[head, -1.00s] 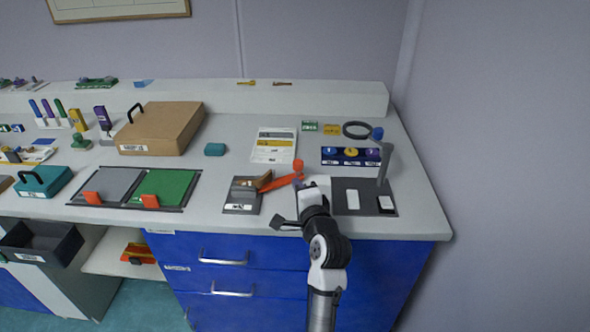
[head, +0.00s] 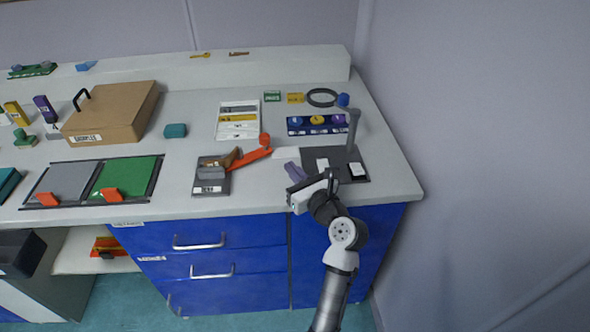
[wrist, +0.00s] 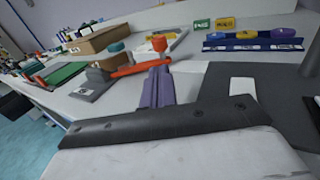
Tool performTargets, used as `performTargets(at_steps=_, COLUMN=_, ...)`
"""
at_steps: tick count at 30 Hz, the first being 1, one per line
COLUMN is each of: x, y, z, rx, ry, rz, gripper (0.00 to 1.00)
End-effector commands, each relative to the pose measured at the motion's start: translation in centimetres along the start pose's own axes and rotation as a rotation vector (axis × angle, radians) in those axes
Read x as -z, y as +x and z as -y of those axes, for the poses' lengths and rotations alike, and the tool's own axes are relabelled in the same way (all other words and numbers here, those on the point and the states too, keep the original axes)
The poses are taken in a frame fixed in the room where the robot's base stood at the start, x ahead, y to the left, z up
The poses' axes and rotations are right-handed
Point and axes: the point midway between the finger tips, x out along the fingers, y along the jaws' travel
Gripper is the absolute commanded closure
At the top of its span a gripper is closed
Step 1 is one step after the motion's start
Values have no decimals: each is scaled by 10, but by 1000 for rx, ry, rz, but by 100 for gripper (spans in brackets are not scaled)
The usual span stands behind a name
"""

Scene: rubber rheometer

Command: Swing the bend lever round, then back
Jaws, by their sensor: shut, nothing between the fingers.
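The bend lever (head: 250,159) is an orange arm with a round orange-red knob (head: 265,140) at its end. It reaches right and slightly back from a small dark grey base (head: 211,185) carrying a brown block. My gripper (head: 289,165) has purple fingers, shut and empty, just right of the lever's knob end and apart from it in the head view. In the wrist view my gripper's fingers (wrist: 157,75) point at the lever (wrist: 135,69), just below its knob (wrist: 159,43). Whether they touch is not clear from there.
A blue rack (head: 318,125) and a black ring (head: 322,97) are behind. Framed grey and green panels (head: 128,177) lie left, before a brown case (head: 112,112).

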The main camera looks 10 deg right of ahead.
Motion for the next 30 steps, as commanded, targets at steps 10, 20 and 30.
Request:
performTargets(at_steps=10, x=-3, y=73, z=-1, rx=-3, ry=-2, rz=0, gripper=100)
performTargets(at_steps=20, x=-1, y=100, z=-1, rx=-1, ry=-3, rz=0, gripper=100)
performTargets(at_steps=30, x=0, y=101, z=0, rx=-2, ry=-3, rz=0, gripper=100)
